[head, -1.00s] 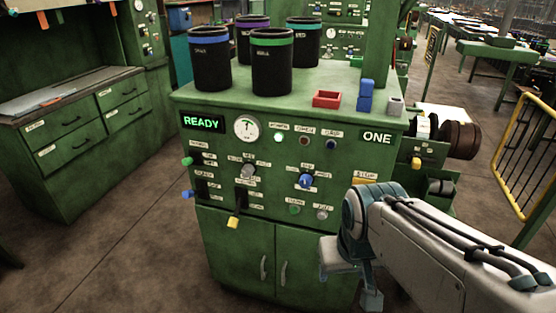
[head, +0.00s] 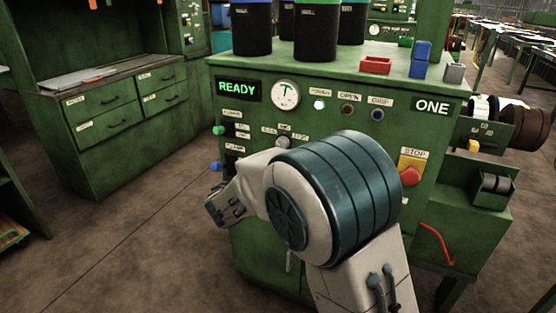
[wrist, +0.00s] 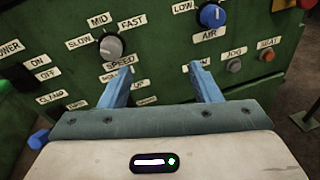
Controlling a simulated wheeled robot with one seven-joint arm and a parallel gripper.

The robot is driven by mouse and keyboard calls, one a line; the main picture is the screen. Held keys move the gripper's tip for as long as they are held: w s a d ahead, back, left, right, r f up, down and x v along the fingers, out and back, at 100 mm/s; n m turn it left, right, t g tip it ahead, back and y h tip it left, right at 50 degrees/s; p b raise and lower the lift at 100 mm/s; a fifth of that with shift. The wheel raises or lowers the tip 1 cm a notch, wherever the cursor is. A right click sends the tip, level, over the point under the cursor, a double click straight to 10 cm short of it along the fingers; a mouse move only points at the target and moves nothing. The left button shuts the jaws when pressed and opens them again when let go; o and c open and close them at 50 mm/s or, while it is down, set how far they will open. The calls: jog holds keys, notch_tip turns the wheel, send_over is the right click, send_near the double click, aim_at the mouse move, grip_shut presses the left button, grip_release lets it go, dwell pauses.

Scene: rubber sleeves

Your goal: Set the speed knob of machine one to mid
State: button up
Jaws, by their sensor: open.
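Machine one (head: 445,125) is a green cabinet with a lit READY display and a ONE label. Its grey speed knob (wrist: 110,46) is on the front panel, in the upper left of the wrist view, with SLOW, MID and FAST labels around it and SPEED below. I cannot clearly tell where its pointer stands. The knob also shows in the head view (head: 283,142), just above my arm. My gripper (wrist: 161,70) is open and empty, its blue fingers toward the panel. The left fingertip is below and right of the knob, apart from it in the picture.
A blue AIR knob (wrist: 212,15) is right of the speed knob. JOG (wrist: 234,66) and SEAT (wrist: 267,54) buttons are below it. A red STOP button (head: 410,177) is on the panel's right.

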aim_at(280, 146)
jog(key=w+a+f+n+t+y, duration=0.1)
jog(key=a+f+n+t+y, duration=0.2)
jog(key=a, duration=0.4)
jog(key=shift+n+h, duration=0.3)
jog(key=shift+h, duration=0.2)
jog(key=x, duration=0.9)
jog(key=r+b+x, duration=0.1)
jog(key=x, duration=0.4)
jog(key=shift+s+d, duration=0.1)
jog(key=c, duration=1)
